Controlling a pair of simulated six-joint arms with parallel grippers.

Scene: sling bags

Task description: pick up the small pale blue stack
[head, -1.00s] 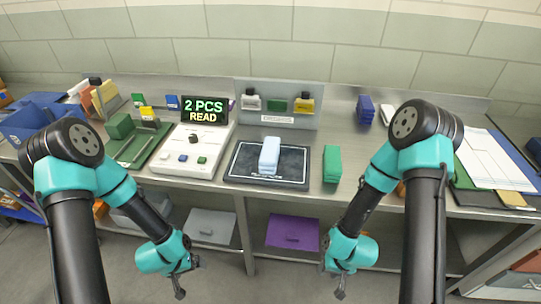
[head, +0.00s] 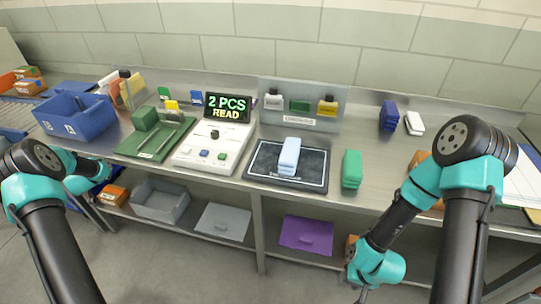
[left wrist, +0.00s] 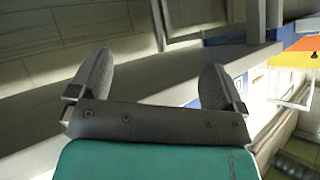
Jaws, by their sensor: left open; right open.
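The small pale blue stack (head: 289,155) stands on a dark mat with a pale border (head: 262,165) near the front of the steel bench in the head view. My right gripper (head: 364,294) hangs low at the bottom edge of the head view, in front of the bench and well away from the stack; only a small part shows.
A green stack (head: 352,169) stands right of the mat. A white device (head: 212,148) with a display reading "2 PCS READ" (head: 228,107) stands left of it. A green tray (head: 152,143) and a blue bin (head: 75,116) are further left. A dark blue stack (head: 389,116) stands behind.

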